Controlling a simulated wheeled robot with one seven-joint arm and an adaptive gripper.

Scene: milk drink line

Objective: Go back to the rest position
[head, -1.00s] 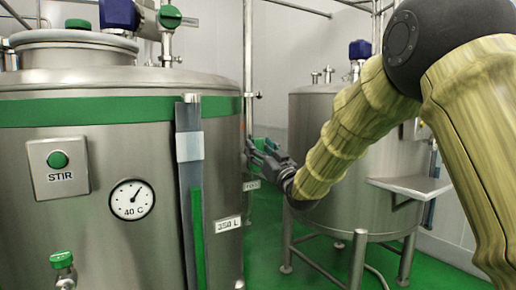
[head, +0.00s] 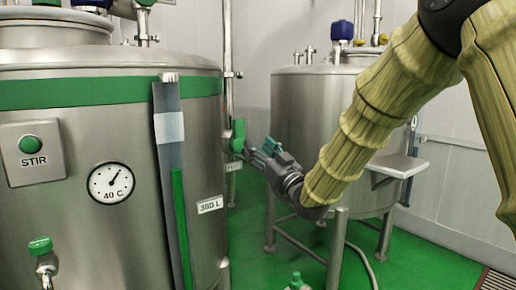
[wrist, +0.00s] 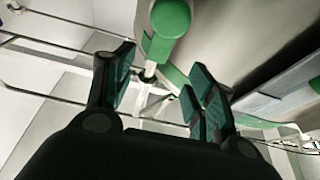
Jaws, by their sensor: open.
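My gripper (head: 262,150) is at the end of my yellow-sleeved arm, in the gap between the two steel tanks in the head view. It is open and empty. In the wrist view my gripper (wrist: 160,88) shows its two dark fingers with green pads spread apart. A green valve handle (head: 238,136) is on the right side of the near tank, just left of the fingertips. A green handle with a round end (wrist: 170,18) also shows in the wrist view, beyond the fingers and apart from them.
The near tank (head: 115,150) carries a STIR button (head: 30,144), a gauge (head: 111,182), a level strip (head: 172,180) and a green-handled tap (head: 41,247). The second tank (head: 310,110) stands behind, with a small shelf (head: 398,166). The green floor (head: 420,262) is open at lower right.

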